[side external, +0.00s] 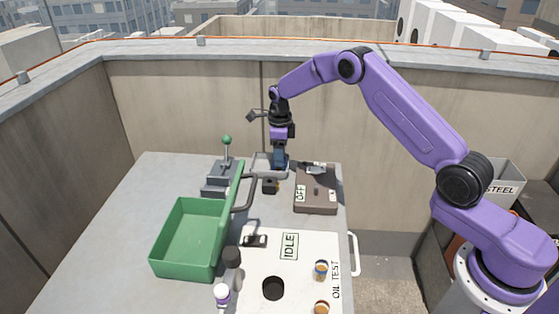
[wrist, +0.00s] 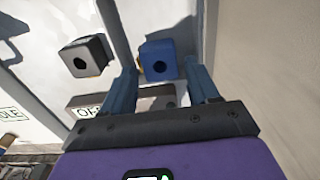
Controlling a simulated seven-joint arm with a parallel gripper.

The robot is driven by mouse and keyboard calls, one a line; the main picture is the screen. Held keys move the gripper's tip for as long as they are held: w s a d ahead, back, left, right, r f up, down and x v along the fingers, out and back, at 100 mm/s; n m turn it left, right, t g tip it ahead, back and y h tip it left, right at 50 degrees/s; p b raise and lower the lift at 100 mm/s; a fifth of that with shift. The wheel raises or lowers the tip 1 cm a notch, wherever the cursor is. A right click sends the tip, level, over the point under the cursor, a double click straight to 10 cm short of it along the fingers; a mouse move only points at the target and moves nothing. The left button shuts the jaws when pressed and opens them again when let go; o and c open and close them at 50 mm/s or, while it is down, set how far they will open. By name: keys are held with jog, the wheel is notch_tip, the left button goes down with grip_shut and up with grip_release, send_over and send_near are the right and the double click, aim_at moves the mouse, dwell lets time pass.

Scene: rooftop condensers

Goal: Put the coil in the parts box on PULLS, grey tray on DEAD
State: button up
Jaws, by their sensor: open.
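A blue coil block (wrist: 158,60) with a dark round hole shows in the wrist view, just beyond the fingertips of my gripper (wrist: 162,77). A dark block (wrist: 84,57) with a similar hole is to its left. In the side view the dark block (side external: 270,187) sits on the table, just below my gripper (side external: 280,163). My gripper is open, pointing down, with a finger on each side of the blue block's line. Contact cannot be told. A green box (side external: 160,258) stands at the left. A sign reads IDLE (side external: 289,246). No PULLS or DEAD lettering shows.
A brown OFF switch box (side external: 316,203) lies right of my gripper. A green-knobbed lever (side external: 227,141) stands left. A white OIL TEST panel (side external: 304,250) with a dark round hole and small jars is in front. A grey STEEL bin (side external: 502,188) stands right.

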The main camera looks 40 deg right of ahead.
notch_tip(320, 180, up, 9)
jog(key=s+a+r+n, duration=0.4)
jog(key=s+a+n, duration=0.2)
jog(key=s+n, duration=0.4)
jog(key=s+a+r+n, duration=0.4)
jog(key=s+a+n, duration=0.2)
jog(key=s+n, duration=0.45)
jog(key=s+d+n, duration=0.3)
jog(key=s+n, duration=0.6)
jog(key=s, duration=0.4)
jog(key=s+d+f+n, duration=0.1)
jog(key=s+d+n, duration=0.3)
jog(key=s+n, duration=0.6)
jog(key=s, duration=0.3)
jog(key=shift+d, duration=0.25)
